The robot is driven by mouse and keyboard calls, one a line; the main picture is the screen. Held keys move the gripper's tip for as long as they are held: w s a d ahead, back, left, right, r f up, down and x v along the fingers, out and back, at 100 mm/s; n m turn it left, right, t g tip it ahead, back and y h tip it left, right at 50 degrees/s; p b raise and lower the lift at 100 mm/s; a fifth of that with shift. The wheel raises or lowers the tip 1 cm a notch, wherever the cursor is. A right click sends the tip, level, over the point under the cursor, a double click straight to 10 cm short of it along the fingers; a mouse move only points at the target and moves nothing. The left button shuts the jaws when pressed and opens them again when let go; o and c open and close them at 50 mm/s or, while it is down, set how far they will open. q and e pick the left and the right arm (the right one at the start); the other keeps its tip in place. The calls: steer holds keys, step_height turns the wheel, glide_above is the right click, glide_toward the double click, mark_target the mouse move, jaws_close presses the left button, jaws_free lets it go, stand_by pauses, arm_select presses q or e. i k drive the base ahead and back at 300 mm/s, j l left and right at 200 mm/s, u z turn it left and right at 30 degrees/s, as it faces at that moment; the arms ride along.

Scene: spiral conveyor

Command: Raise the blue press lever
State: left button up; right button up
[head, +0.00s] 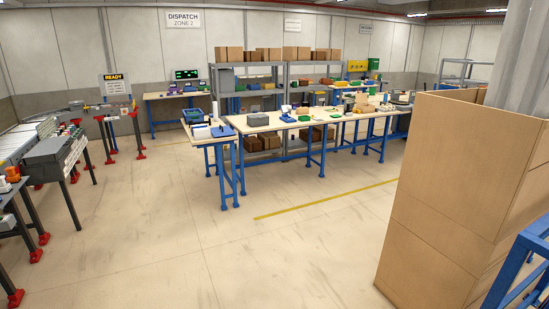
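A blue flat device (213,132) with a white upright part (215,112) sits on the near left end of the work tables, across open floor. It is too small to tell whether it is the press, and I cannot make out a blue lever. Neither of my grippers is in the head view.
Blue-legged work tables (263,127) stand mid-room, with grey shelving (285,95) and cardboard boxes (297,53) behind. A conveyor (55,150) with red feet runs along the left. A tall carton stack (445,190) blocks the right. The floor (190,240) between is clear.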

mark_target(289, 108)
steer(key=i+l+z, duration=0.1)
steer(key=i+z, duration=0.4)
steer(key=i, duration=4.2)
steer(key=i+u, duration=0.15)
steer(key=i, duration=0.35)
steer(key=i+l+u, duration=0.1)
steer(key=i, duration=0.45)
steer(key=i+l+u, duration=0.15)
steer(key=i, duration=0.35)
steer(key=i+l+u, duration=0.15)
steer(key=i, duration=0.35)
steer(key=i+l+u, duration=0.1)
steer(key=i+l, duration=0.2)
steer(key=i, duration=0.2)
